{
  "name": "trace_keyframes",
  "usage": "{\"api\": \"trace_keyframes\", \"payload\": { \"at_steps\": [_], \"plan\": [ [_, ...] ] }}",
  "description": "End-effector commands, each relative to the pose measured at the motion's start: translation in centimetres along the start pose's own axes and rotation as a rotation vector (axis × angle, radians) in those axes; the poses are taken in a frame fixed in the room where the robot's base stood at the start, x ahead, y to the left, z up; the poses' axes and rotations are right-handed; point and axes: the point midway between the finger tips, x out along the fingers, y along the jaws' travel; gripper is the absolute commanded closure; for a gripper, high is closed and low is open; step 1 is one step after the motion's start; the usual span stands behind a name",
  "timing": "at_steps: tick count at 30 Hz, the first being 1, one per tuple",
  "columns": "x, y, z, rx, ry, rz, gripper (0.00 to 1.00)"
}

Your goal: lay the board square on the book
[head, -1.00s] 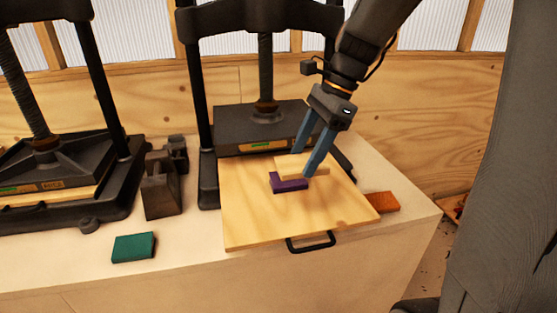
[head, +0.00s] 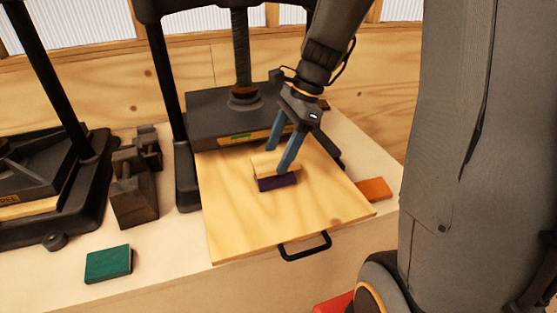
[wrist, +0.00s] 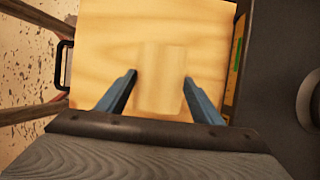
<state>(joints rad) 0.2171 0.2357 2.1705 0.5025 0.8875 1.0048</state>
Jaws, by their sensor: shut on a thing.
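The board (head: 261,163) is a small pale wooden slab. My gripper (head: 276,161) is shut on it, one blue finger on each side. The purple book (head: 278,184) lies on the light wooden plate; in the head view its front shows just below the board, and the board covers its top. In the wrist view the board (wrist: 162,85) sits lengthwise between my fingertips (wrist: 161,77), and the book is hidden. The board looks nearly in line with the book. I cannot tell whether they touch.
The wooden plate (head: 300,215) has a black handle (head: 305,246) and sits before a black screw press (head: 215,118). A green book (head: 108,264) lies left, an orange block (head: 375,189) right. Dark metal weights (head: 133,190) stand between two presses. The plate's front is clear.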

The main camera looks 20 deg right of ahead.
Motion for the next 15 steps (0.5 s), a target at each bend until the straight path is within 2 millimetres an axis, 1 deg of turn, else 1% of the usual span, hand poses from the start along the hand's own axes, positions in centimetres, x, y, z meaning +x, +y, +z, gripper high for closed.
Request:
{"api": "trace_keyframes", "payload": {
  "at_steps": [6, 15],
  "plan": [
    [2.6, 0.1, -0.9, -0.001, -0.001, 0.005, 0.63],
    [3.0, 0.0, -1.1, -0.001, 0.0, 0.001, 0.63]
  ]
}}
